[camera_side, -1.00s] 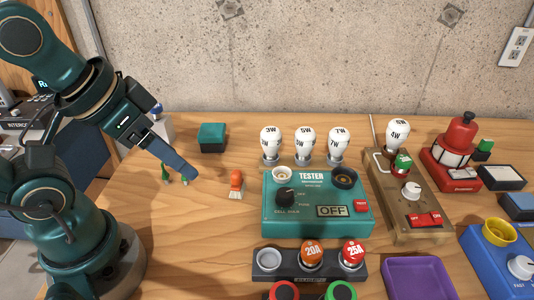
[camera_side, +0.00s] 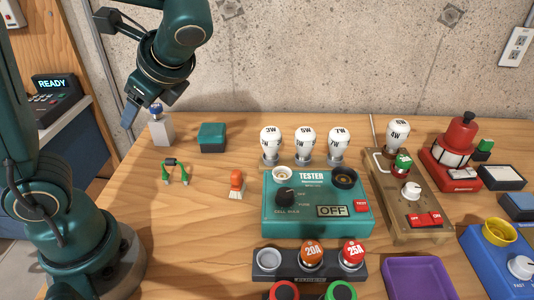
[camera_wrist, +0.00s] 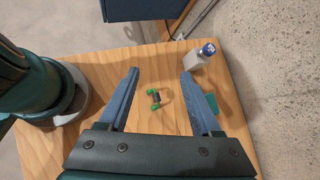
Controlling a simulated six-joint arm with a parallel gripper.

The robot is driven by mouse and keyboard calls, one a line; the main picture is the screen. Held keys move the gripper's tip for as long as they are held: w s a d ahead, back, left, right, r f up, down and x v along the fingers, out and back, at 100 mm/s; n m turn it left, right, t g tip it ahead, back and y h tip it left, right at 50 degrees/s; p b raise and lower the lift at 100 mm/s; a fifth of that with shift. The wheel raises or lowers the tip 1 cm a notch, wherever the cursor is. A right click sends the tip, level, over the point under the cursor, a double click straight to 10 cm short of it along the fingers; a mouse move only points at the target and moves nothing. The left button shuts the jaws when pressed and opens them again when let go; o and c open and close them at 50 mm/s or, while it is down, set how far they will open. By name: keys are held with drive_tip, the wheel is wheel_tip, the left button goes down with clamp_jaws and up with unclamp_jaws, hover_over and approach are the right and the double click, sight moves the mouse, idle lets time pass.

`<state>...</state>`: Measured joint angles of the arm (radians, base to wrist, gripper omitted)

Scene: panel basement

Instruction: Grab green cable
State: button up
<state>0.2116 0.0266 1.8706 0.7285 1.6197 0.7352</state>
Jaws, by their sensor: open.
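The green cable (camera_side: 175,171) is a short curved piece with green ends and a dark middle. It lies on the wooden table at the left, in front of the dark green box. In the wrist view the green cable (camera_wrist: 155,98) shows between my fingers in the picture, well below them. My gripper (camera_wrist: 160,72) is open with nothing between its fingers. In the side view my gripper (camera_side: 128,115) is raised at the table's back left, up and left of the cable, apart from it.
A white bottle with a blue cap (camera_side: 160,128) and a dark green box (camera_side: 212,137) stand behind the cable. The green tester (camera_side: 318,200) is farther right. The table around the cable is clear.

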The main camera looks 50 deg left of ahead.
sight(174, 164)
drive_tip(key=w+a+r+m+g+y, duration=0.1)
drive_tip(key=w+a+r+m+y, duration=0.1)
drive_tip(key=w+m+y, duration=0.15)
drive_tip(key=shift+m+y, duration=0.45)
drive_tip(key=f, duration=1.7)
drive_tip(key=shift+s+a+f, duration=0.15)
drive_tip(key=shift+s+f, duration=0.15)
drive_tip(key=shift+f, duration=0.05)
drive_tip(key=shift+x, duration=2.55)
drive_tip(key=shift+f, duration=0.1)
clamp_jaws()
